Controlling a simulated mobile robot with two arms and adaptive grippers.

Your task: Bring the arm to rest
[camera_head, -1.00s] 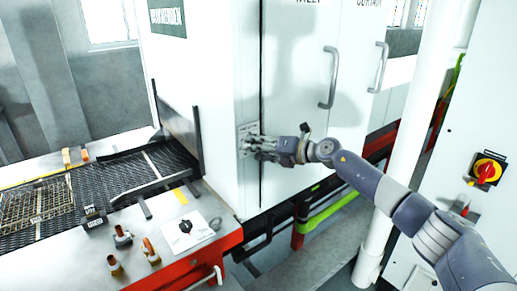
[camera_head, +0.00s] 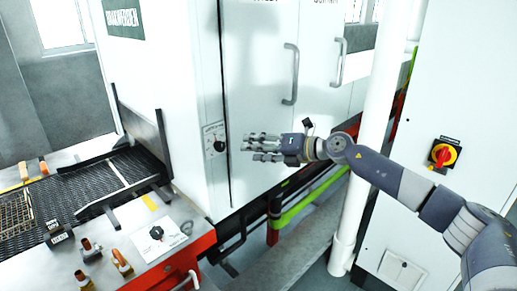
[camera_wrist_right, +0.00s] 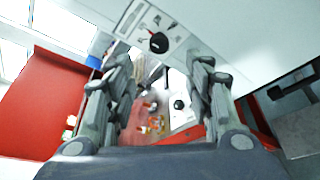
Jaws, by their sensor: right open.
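My right gripper (camera_head: 262,148) is open and empty in the head view. It hangs in front of the white cabinet (camera_head: 265,60), its fingers pointing left toward a black knob (camera_head: 219,146) on a small plate, with a gap between them. In the right wrist view my right gripper (camera_wrist_right: 160,85) shows both fingers spread with nothing between them. The black knob (camera_wrist_right: 159,43) appears beyond the fingertips there. My right arm reaches in from the lower right. My left gripper is not in view.
A mesh belt (camera_head: 95,185) enters the cabinet at left. A panel with a second black knob (camera_head: 156,233) and several small orange-handled items stand at lower left. A white pipe (camera_head: 365,160) and a cabinet with a red-yellow switch (camera_head: 443,155) are close to my right arm.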

